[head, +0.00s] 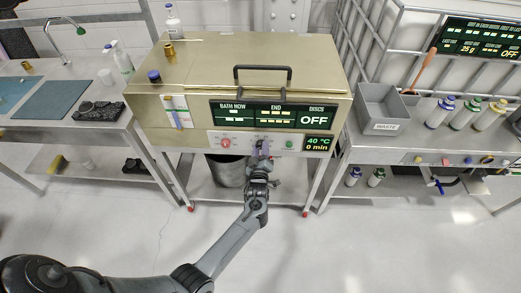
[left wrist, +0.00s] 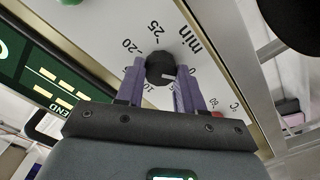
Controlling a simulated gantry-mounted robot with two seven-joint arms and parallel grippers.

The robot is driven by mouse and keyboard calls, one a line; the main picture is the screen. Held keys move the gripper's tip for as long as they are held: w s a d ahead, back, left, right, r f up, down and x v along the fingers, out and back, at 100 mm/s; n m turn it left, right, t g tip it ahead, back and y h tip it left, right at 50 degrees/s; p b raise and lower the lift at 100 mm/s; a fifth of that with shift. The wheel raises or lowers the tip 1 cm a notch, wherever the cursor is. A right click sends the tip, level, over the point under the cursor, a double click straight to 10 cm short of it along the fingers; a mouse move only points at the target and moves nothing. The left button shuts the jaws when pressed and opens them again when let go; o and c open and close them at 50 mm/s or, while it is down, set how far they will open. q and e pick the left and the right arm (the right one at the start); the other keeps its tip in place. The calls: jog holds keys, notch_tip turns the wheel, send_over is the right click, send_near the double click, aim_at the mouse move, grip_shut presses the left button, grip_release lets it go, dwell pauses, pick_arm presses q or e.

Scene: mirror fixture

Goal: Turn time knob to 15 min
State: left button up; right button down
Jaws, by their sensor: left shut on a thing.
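The black time knob (left wrist: 158,68) sits on the pale panel with a printed minute scale. In the left wrist view, "20", "25" and "min" are readable; other numbers are partly hidden by my fingers. A short white mark shows at the knob's right side in that view. My left gripper (left wrist: 161,82) has its purple fingers on either side of the knob and is shut on it. In the head view, my left gripper (head: 262,150) covers the knob at the bath's front panel. The small display (head: 318,143) reads "40 °C" and "0 min". My right gripper is not in view.
The brass-coloured bath (head: 195,75) has a black lid handle (head: 262,69). A red knob (head: 225,142) lies left of my gripper and a green button (head: 289,144) right of it. A grey waste bin (head: 384,108) and bottles stand on the right bench. Floor in front is clear.

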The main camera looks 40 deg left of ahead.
pick_arm(q)
jog(key=shift+f+m+p, duration=0.1)
jog(key=shift+m+p, duration=3)
jog(key=shift+m, duration=11.7)
